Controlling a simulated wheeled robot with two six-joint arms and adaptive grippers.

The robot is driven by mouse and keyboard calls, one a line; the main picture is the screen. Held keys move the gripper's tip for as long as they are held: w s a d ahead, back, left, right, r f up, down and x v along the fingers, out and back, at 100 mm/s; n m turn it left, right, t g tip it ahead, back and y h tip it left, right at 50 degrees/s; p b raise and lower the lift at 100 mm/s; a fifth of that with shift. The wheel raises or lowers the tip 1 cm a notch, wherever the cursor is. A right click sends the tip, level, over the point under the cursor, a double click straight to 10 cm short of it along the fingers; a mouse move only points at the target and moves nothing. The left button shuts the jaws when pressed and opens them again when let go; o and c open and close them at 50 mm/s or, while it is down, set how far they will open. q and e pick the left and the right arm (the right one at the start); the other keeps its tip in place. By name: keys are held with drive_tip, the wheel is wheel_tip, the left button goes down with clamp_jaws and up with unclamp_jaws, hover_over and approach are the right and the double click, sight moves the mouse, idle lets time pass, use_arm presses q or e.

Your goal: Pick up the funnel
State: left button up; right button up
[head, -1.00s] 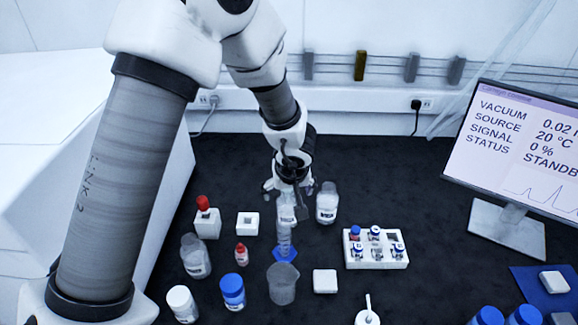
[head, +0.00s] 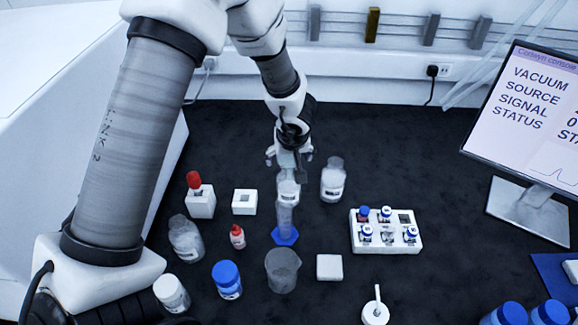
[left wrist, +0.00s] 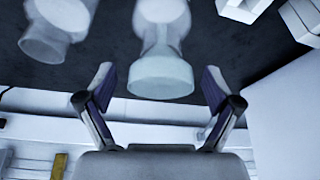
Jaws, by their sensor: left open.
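A translucent piece with a wide round rim, which looks like the funnel (left wrist: 160,80), is in the middle of the left wrist view. It narrows behind the rim and meets a wider pale body beyond. In the head view a pale, labelled translucent vessel (head: 288,192) stands just below my gripper and partly overlaps the clear cylinder on a blue base (head: 285,236); which part there is the funnel is hard to tell. My left gripper (head: 290,164) is open and empty. In the wrist view its fingers (left wrist: 160,74) are on either side of the rim, apart from it. My right gripper is out of view.
A clear bottle (head: 333,182) stands close right of my gripper. A white vial rack (head: 385,245) is farther right. A beaker (head: 282,278), blue-capped jar (head: 227,279), clear bottle (head: 186,240) and white holders (head: 244,201) stand around. The dark bench behind the bottles is clear.

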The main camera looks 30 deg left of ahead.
use_arm(q)
drive_tip(key=shift+s+d+r, duration=0.1)
drive_tip(key=shift+s+r, duration=0.1)
drive_tip(key=c, duration=0.9)
drive_tip(key=shift+c, duration=0.9)
